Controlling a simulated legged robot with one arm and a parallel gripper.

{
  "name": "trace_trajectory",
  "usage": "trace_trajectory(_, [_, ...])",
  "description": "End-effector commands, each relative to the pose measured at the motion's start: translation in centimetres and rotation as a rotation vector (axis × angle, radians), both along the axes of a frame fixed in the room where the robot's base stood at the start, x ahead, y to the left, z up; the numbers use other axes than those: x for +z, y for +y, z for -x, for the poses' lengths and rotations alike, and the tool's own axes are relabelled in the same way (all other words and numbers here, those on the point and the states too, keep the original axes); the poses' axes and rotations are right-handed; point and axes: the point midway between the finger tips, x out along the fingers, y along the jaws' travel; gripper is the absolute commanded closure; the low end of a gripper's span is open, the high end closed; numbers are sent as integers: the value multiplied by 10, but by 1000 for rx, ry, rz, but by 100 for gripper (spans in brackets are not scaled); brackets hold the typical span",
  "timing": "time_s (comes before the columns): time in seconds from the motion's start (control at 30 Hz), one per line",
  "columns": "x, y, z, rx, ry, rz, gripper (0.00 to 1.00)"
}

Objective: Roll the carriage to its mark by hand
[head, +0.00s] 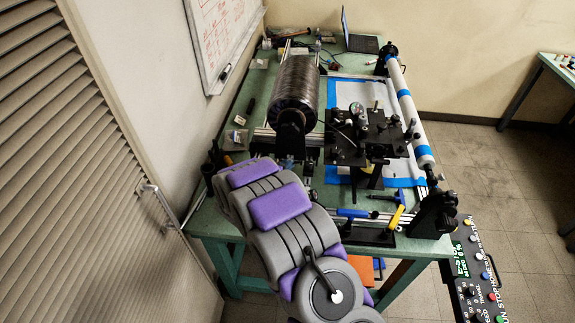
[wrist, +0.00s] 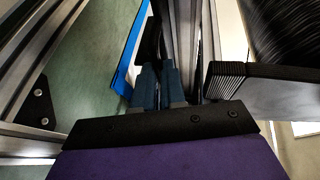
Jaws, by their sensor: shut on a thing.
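The carriage (head: 372,140) is a black plate with black blocks and a small round dial on top. It sits across the metal rails, to the right of the dark wound spool (head: 295,88). My grey and purple arm fills the lower middle of the head view and hides my gripper there. In the wrist view my gripper (wrist: 156,84) has its blue-grey fingers close together, shut at a dark part beside a rail. That part seems to belong to the carriage, but the grip itself is mostly hidden. I cannot make out the carriage's mark.
The green bench (head: 222,225) carries a long white roller (head: 402,95) with blue bands along its right side. A yellow-handled tool (head: 397,217) lies at the front. A control panel (head: 475,270) stands at right. A laptop (head: 362,42) sits at the back.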

Motion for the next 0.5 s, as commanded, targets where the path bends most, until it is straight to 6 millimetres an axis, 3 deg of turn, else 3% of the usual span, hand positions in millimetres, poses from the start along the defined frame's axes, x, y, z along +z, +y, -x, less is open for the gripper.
trace_trajectory(0.27, [-5,2,-3,6,10,-1,100])
trace_trajectory(0.5, [-5,2,-41,6,11,-4,100])
